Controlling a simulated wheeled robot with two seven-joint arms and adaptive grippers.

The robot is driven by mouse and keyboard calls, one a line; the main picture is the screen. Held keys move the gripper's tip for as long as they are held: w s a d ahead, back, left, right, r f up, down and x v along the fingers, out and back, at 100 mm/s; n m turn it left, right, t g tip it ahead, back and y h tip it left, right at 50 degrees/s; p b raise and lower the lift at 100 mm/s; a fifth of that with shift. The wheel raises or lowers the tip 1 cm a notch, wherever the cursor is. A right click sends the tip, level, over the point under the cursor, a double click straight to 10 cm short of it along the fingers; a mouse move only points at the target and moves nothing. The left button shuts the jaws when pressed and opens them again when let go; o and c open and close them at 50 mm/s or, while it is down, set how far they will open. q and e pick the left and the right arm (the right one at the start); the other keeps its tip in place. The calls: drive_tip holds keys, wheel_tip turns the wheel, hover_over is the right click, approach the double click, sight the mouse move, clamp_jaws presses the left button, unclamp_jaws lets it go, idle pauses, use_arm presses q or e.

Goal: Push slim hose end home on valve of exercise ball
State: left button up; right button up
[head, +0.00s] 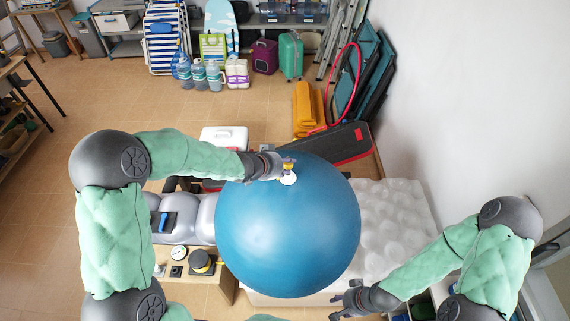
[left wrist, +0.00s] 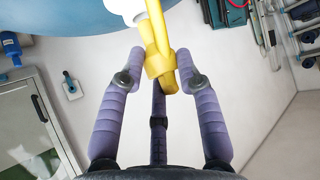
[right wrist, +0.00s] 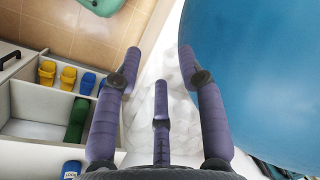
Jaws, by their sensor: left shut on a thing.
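The large blue exercise ball (head: 288,235) fills the middle of the head view. A white valve (head: 288,179) shows on its upper side. My left gripper (head: 280,168) is beside the valve, its fingers closed around the yellow hose end (left wrist: 161,66). In the left wrist view the yellow hose runs up beside the white valve piece (left wrist: 126,8) against the ball. Whether the hose end sits on the valve or only next to it cannot be told. My right gripper (head: 350,300) is open and empty, low at the ball's right; its fingers (right wrist: 158,70) are spread.
The ball rests by a white bumpy mat (head: 395,215). A wooden stand (head: 220,283) with a gauge and a black-and-yellow device is at lower left. Open compartments (right wrist: 40,103) with yellow and blue items lie beside my right gripper.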

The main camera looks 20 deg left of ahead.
use_arm(q)
drive_tip(key=shift+f+b, duration=1)
drive_tip(key=shift+f, duration=0.25)
drive_tip(key=o, duration=1.2)
drive_tip(key=v, duration=1.2)
drive_tip(key=shift+f, duration=0.1)
